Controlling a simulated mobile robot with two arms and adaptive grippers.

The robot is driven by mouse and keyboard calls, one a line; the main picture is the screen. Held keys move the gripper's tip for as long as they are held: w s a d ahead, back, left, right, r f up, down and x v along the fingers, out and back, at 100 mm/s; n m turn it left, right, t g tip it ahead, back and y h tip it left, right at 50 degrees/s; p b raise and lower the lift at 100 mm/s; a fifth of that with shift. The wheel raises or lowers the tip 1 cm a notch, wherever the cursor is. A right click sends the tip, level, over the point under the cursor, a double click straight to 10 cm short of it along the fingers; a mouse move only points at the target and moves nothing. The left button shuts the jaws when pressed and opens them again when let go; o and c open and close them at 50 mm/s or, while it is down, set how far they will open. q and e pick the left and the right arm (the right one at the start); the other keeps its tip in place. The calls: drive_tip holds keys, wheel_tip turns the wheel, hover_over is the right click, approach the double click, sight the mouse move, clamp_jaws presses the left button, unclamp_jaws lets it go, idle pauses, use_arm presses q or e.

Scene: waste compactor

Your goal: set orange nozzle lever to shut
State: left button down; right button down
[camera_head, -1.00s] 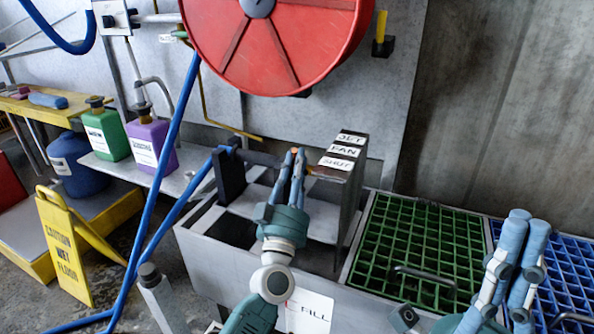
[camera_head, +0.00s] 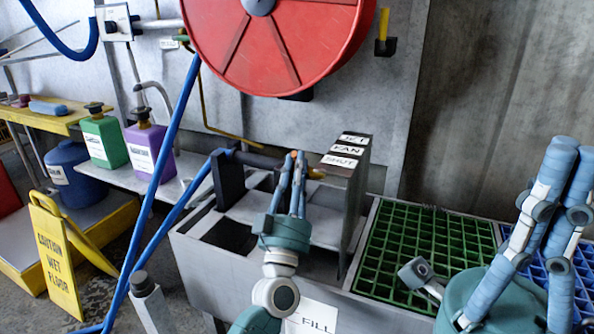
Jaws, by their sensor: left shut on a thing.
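The nozzle (camera_head: 258,160) is a dark horizontal barrel with a brass tip (camera_head: 317,173), lying between a dark upright bracket and a grey plate. Of the orange lever (camera_head: 294,153) only a small bit shows between my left fingertips. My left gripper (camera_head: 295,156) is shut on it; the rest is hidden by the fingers. The plate's top carries the labels JET (camera_head: 354,139), FAN (camera_head: 348,150) and SHUT (camera_head: 340,162), with SHUT nearest. The lever's exact setting is hard to tell. My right gripper (camera_head: 574,148) points up at the right, away from the nozzle; its finger gap is unclear.
A red hose reel (camera_head: 285,55) hangs above the nozzle. A blue hose (camera_head: 170,120) runs down at the left. Green (camera_head: 380,240) and blue gratings lie to the right. Green and purple bottles (camera_head: 150,150) stand on a shelf near a yellow floor sign (camera_head: 57,255).

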use_arm(q)
drive_tip(key=c, duration=1.6)
unclamp_jaws()
